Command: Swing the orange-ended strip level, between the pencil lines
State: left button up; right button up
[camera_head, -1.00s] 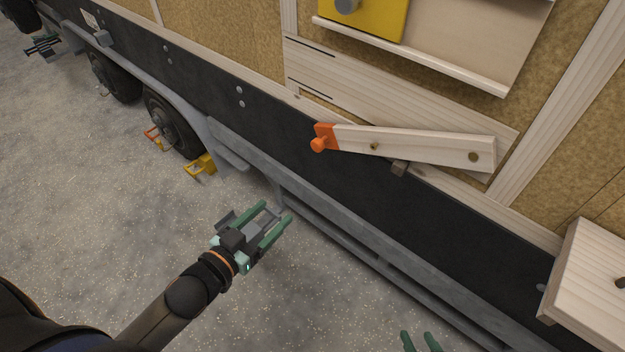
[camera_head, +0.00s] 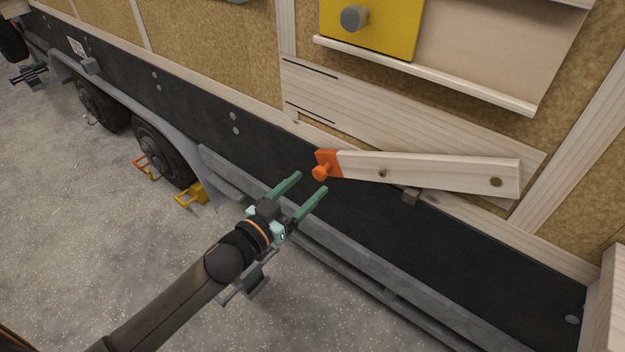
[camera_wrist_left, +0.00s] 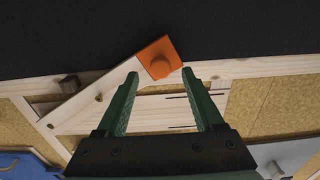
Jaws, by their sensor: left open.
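The pale wooden strip (camera_head: 430,170) is fixed to the trailer wall by a bolt near its right end. Its orange end (camera_head: 327,164) with an orange knob (camera_head: 320,173) points left and hangs below the pencil lines. Two dark pencil lines (camera_head: 310,68) mark the pale board up and left of the strip. My left gripper (camera_head: 312,183) is open and empty, just below and left of the knob. In the left wrist view, the orange knob (camera_wrist_left: 162,66) shows beyond and between the open fingertips (camera_wrist_left: 158,74), apparently not touched. My right gripper is out of view.
A small block (camera_head: 411,196) sits just under the strip. Above is a ledge (camera_head: 430,75) with a yellow panel (camera_head: 375,30) and grey knob. A grey rail (camera_head: 340,262) runs along the trailer's lower side. A pale wooden box edge (camera_head: 606,300) stands at the lower right.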

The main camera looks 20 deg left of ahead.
pick_arm(q)
jog(key=shift+x, duration=1.4)
grip_shut()
dwell(0.5)
